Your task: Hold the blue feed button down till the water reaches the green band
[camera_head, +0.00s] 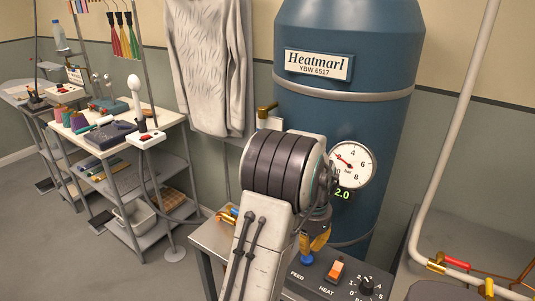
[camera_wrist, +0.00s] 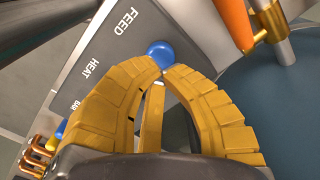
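The blue feed button (camera_head: 307,261) sits on the dark control panel (camera_head: 319,283) below the tank, beside the word FEED. My yellow gripper (camera_head: 309,251) points down right above it. In the wrist view the button (camera_wrist: 160,52) shows just beyond my fingertips (camera_wrist: 163,72). The fingertips are drawn together with nothing between them. I cannot tell whether they touch the button or whether it is pressed. The blue tank (camera_head: 345,120) carries a round dial (camera_head: 352,165) and a green display (camera_head: 342,195) reading 2.0. No water level or green band is visible; my arm covers part of the tank.
An orange HEAT switch (camera_head: 336,270) and a black knob (camera_head: 367,286) sit right of the button. A grey garment (camera_head: 208,65) hangs at the back left. A cluttered trolley (camera_head: 120,135) stands left, with open floor before it.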

